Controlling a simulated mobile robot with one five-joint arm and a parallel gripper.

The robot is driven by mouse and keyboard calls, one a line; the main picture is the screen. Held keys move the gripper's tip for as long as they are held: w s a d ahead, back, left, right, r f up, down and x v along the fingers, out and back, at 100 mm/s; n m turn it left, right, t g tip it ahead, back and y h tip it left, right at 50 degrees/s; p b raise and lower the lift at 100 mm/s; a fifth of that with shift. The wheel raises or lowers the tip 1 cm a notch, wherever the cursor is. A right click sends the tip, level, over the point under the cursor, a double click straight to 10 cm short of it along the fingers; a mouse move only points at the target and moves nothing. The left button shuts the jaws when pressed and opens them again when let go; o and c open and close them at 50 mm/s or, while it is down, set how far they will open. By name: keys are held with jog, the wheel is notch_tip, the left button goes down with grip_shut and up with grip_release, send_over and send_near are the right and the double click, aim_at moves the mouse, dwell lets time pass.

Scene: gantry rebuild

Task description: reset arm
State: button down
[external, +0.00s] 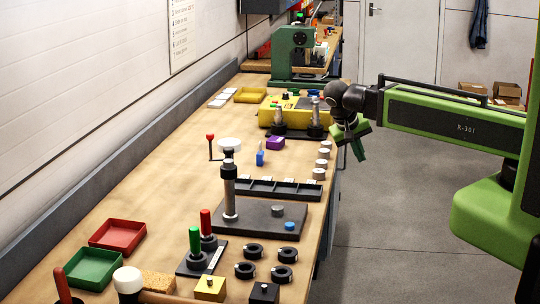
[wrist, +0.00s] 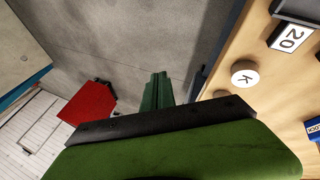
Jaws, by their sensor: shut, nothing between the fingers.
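My green arm (external: 445,115) reaches in from the right side of the external view. My gripper (external: 360,150) hangs off the right edge of the workbench, over the floor, with its fingers pointing down. In the wrist view the green fingers of my gripper (wrist: 157,92) are together, with nothing held between them. The gripper touches nothing that I can see.
The wooden workbench (external: 185,140) runs along the left wall. Round white-topped pieces (external: 319,174) line its right edge; one marked K (wrist: 245,75) shows in the wrist view. A yellow machine (external: 290,112) stands behind.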

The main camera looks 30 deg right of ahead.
jog(key=s+d+f+g+y, duration=0.2)
jog(key=d+f+y, duration=0.1)
jog(key=d, duration=0.6)
jog(key=a+n+y, duration=0.1)
jog(key=a+n, duration=0.1)
jog(key=a+n+y, duration=0.2)
jog(key=n, duration=0.1)
jog(key=shift+w+a+f+t, duration=0.15)
jog(key=shift+a+f+t, duration=0.05)
jog(key=shift+t, duration=0.2)
